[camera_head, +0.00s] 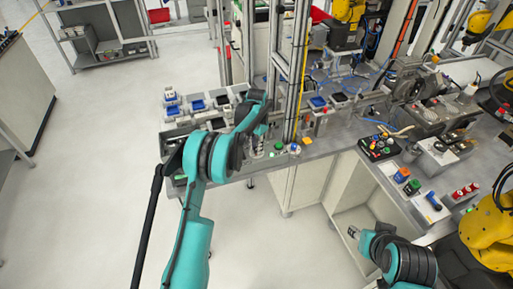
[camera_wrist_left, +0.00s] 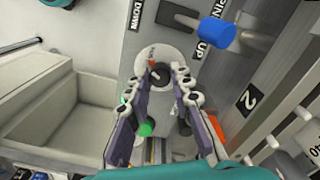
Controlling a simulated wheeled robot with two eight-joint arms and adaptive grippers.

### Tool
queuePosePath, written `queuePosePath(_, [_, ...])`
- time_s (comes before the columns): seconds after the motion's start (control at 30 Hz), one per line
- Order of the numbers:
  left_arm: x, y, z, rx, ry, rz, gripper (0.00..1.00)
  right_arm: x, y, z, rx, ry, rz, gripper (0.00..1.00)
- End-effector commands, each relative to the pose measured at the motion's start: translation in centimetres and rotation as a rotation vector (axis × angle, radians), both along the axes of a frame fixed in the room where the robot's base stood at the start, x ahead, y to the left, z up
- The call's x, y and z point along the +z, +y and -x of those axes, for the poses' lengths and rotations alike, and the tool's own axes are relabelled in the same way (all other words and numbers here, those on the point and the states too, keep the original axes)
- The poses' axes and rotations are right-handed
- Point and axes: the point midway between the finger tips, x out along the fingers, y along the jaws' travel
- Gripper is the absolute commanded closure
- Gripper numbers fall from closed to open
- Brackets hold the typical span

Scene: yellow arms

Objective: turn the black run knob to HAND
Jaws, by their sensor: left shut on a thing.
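The black run knob (camera_wrist_left: 160,77) sits on a pale round plate on a grey panel (camera_wrist_left: 180,55) in the left wrist view. My left gripper (camera_wrist_left: 164,72) has its two fingertips at the knob, one on each side, and is shut on it. In the head view my left gripper (camera_head: 257,150) points down at the front edge of the bench, and I cannot make out the knob there. The lettering around the knob is too small to read. My right gripper (camera_head: 353,232) is low at the right, away from the panel; its jaws are too small to judge.
A blue knob (camera_wrist_left: 216,32) sticks up near the UP and DOWN labels. A green button (camera_wrist_left: 145,129) lies close to my left fingers. A button box (camera_head: 379,147) stands on the bench to the right. The floor (camera_head: 90,130) at left is clear.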

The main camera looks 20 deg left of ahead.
Motion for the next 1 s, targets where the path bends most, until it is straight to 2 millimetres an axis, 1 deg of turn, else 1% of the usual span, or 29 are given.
queuePosePath(0.3, [-0.1, 0.0, 0.0, 0.302, 0.0, 0.0, 1.0, -0.9, 0.0, 0.0, 0.0, 0.0, 0.0, 0.6])
queuePosePath(1.0, [-0.1, -0.1, 0.0, 0.957, 0.0, 0.0, 1.0, -1.8, 0.0, 0.0, 0.0, 0.0, 0.0, 0.6])
